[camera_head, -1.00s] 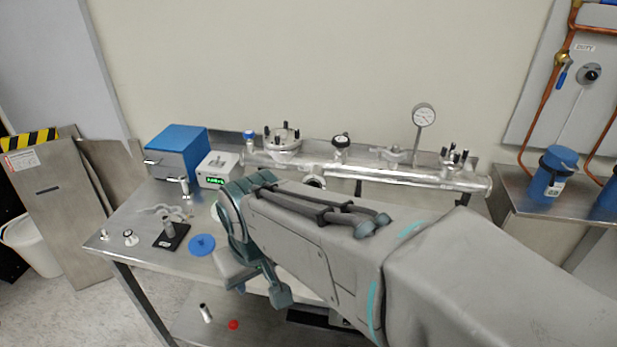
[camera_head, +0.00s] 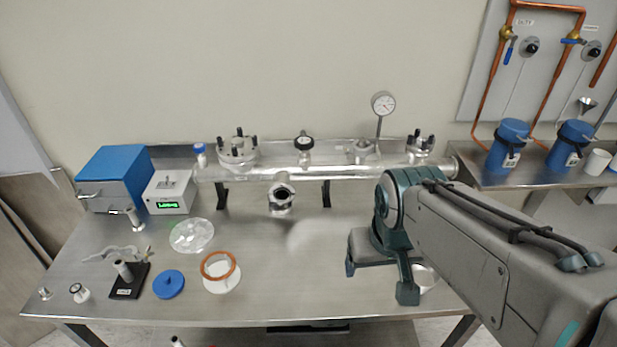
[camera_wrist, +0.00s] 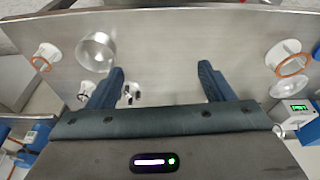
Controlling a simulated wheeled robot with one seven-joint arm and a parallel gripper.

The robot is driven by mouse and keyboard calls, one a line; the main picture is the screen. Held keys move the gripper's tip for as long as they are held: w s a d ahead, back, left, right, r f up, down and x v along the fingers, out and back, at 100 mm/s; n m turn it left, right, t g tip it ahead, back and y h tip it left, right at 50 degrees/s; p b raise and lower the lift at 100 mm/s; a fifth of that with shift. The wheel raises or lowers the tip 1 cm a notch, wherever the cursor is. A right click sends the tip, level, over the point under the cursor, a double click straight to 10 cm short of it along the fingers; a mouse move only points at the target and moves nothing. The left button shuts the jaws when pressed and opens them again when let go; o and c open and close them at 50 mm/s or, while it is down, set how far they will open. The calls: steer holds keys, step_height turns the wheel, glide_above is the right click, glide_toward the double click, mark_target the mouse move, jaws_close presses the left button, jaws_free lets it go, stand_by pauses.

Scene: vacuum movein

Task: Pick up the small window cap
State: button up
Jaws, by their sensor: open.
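My gripper (camera_head: 379,281) is open and empty above the right part of the steel table. In the wrist view its two fingers (camera_wrist: 161,69) point at bare table top. I cannot tell for sure which piece is the small window cap. In the wrist view, a white piece with a copper ring (camera_wrist: 43,57) lies at the far left, and a clear round glass-like piece (camera_wrist: 97,52) lies just left of the fingers. Small metal parts (camera_wrist: 131,93) show beside the left finger. My arm hides most of these in the head view.
A white disc with a copper ring (camera_head: 220,269), a blue disc (camera_head: 169,284) and a clear disc (camera_head: 192,236) lie at the left. A metal tube assembly (camera_head: 315,171) runs along the back. The table middle is clear. Blue canisters (camera_head: 509,145) stand at right.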

steer(key=shift+o, duration=1.2)
steer(key=w+f+n+g+h, duration=0.1)
steer(key=w+f+n+h, duration=0.2)
steer(key=w+n, duration=0.3)
steer(key=shift+w+d+f+n, duration=0.15)
steer(key=shift+d+f+n, duration=0.1)
steer(key=shift+n, duration=0.45)
steer(key=w+a+f+n+t+h+b, duration=0.1)
steer(key=w+a+f+n+t+h, duration=0.35)
steer(key=w+a+n, duration=0.75)
steer(key=w+a+f+n+t, duration=0.1)
steer(key=a+n+t, duration=0.1)
steer(key=a+n, duration=0.1)
steer(key=w+a+n+t+y, duration=0.1)
steer(key=a+n+t, duration=0.1)
steer(key=a+n, duration=0.2)
steer(key=w+a+f+n+t+y, duration=0.1)
steer(key=w+a+n+t, duration=0.1)
steer(key=a+n, duration=0.2)
steer(key=shift+f, duration=0.3)
steer(key=shift+w+f+n, duration=0.2)
steer(key=shift+w+n, duration=0.2)
steer(key=x, duration=0.8)
steer(key=shift+w+d+f, duration=0.1)
steer(key=shift+w+f, duration=0.1)
steer(key=shift+w, duration=0.1)
steer(key=x, duration=0.4)
steer(key=shift+w+f+p, duration=0.1)
steer(key=shift+f+p, duration=0.1)
steer(key=shift+p, duration=0.1)
